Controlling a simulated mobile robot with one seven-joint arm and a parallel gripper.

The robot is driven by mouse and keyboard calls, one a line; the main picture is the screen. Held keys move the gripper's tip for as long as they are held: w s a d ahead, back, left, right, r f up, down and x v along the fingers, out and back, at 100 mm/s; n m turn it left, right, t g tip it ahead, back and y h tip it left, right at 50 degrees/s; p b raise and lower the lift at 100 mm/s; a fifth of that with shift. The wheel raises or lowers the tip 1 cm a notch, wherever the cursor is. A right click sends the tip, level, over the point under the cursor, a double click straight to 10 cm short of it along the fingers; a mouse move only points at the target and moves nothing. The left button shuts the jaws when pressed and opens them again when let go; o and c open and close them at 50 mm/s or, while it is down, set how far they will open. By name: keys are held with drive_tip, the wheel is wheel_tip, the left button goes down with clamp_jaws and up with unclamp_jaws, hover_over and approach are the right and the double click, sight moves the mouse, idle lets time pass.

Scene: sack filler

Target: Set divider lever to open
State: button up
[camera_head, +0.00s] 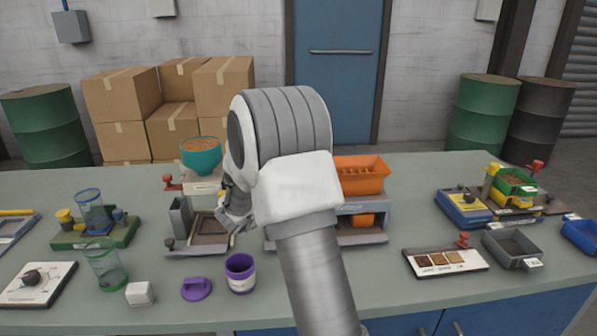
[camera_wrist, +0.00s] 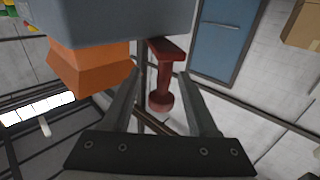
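A red lever with a round knob (camera_wrist: 160,98) sticks out from a grey-blue machine body (camera_wrist: 120,20) in the wrist view. My gripper (camera_wrist: 161,80) is open, with one finger on each side of the lever and a visible gap to each. No label on the lever can be read, so I cannot tell its setting. In the head view my gripper (camera_head: 237,208) is partly hidden behind my wrist, left of the machine with the orange hopper (camera_head: 362,174). My arm covers the left part of that machine, and this lever does not show there.
An orange part (camera_wrist: 88,68) juts out beside the lever. A teal bowl of grain (camera_head: 201,158) stands behind my gripper, above a grey tray (camera_head: 211,230).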

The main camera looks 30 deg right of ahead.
drive_tip(key=v, duration=0.7)
drive_tip(key=shift+a+p, duration=0.25)
drive_tip(key=shift+p, duration=0.15)
